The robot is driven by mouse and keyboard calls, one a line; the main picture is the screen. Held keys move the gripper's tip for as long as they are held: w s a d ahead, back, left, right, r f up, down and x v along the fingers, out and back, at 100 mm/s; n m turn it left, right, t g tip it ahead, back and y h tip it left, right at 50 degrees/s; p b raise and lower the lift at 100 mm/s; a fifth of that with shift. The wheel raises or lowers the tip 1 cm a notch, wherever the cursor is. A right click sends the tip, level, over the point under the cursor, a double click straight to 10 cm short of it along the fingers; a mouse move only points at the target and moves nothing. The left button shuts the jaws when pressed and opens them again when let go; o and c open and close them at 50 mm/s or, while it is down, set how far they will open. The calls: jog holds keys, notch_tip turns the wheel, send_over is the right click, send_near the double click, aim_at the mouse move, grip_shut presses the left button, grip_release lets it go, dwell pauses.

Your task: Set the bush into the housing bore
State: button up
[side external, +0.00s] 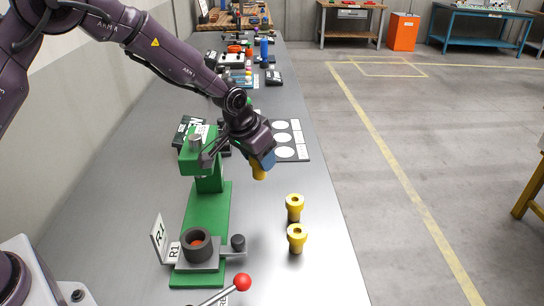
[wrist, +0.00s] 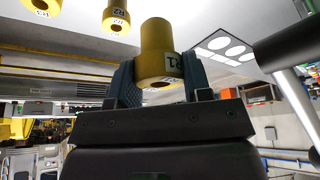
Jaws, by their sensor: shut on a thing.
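My gripper (side external: 263,158) is shut on a yellow bush (side external: 259,171), held in the air above the bench, to the right of the green press. The housing (side external: 197,246) is a dark grey ring with an open bore, reddish inside. It sits on the press base (side external: 215,212), lower left of my gripper and apart from the held bush.
Two more yellow bushes (side external: 295,206) (side external: 297,238) stand on the bench at right. An R1 sign (side external: 159,238) stands left of the housing. A red-knobbed lever (side external: 242,283) is in front. The press head (side external: 195,158) rises behind the housing. A white-circled panel (side external: 290,140) lies behind my gripper.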

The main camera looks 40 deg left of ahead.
jog(key=s+r+m+h, duration=0.1)
jog(key=s+r+m, duration=0.2)
jog(key=s, duration=1.6)
jog(key=shift+d+m+g+h, duration=0.2)
jog(key=shift+m+g+h, duration=0.15)
jog(key=shift+m, duration=0.75)
jog(key=shift+f, duration=2.9)
jog(key=shift+f, duration=1.8)
jog(key=o, duration=1.1)
